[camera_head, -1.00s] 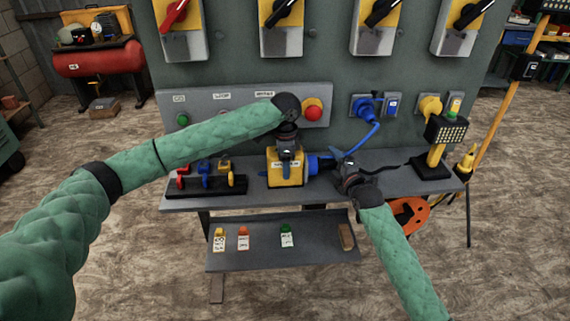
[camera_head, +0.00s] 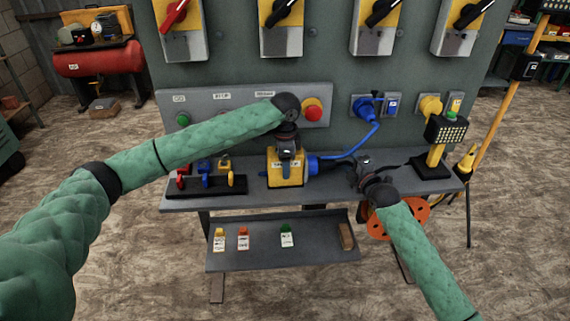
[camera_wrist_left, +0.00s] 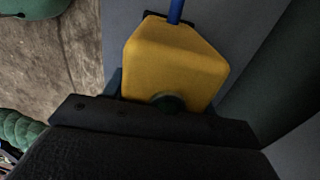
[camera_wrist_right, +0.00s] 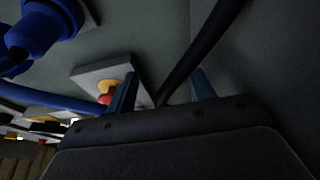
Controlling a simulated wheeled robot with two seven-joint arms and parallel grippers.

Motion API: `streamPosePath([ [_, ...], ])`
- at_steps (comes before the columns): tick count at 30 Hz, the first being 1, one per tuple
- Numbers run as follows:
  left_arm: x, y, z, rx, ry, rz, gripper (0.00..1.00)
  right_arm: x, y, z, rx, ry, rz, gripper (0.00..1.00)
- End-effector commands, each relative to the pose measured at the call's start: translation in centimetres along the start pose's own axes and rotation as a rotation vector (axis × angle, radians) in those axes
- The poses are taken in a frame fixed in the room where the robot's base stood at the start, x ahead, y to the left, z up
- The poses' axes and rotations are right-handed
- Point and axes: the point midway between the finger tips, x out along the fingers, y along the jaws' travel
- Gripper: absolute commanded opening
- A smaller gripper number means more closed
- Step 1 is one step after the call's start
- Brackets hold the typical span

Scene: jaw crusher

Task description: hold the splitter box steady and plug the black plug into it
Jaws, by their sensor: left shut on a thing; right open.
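The yellow splitter box (camera_head: 286,175) stands on the grey bench shelf, upright. My left gripper (camera_head: 288,158) is shut on it from above; the box (camera_wrist_left: 175,65) fills the middle of the left wrist view. A blue socket (camera_head: 313,165) sticks out of the box's right side. A black plug (camera_head: 327,166) with its dark cable lies in line with that socket and appears to touch it; how deep it sits cannot be told. My right gripper (camera_head: 364,163) is open, to the right of the plug. In the right wrist view the black cable (camera_wrist_right: 205,45) passes between its fingers.
A blue cable (camera_head: 371,137) runs from the wall socket down towards the box. A small rack (camera_head: 207,190) stands left of the box, and a yellow lamp stand (camera_head: 437,160) stands right of my right gripper. A lower tray (camera_head: 270,258) holds small labelled pieces.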

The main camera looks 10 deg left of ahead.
Motion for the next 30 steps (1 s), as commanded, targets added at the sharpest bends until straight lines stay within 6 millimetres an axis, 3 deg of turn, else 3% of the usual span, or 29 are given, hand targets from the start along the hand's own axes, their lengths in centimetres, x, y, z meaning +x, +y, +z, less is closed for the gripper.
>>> streamPosePath([
  [21,-0.1,0.0,0.0,0.0,0.001,-0.001,0.15,-1.0,0.0,3.3,-0.001,-0.001,-0.001,0.53],
  [30,-0.1,0.0,0.0,0.0,0.001,-0.001,0.15,-1.1,0.1,3.7,0.0,0.0,0.0,0.53],
])
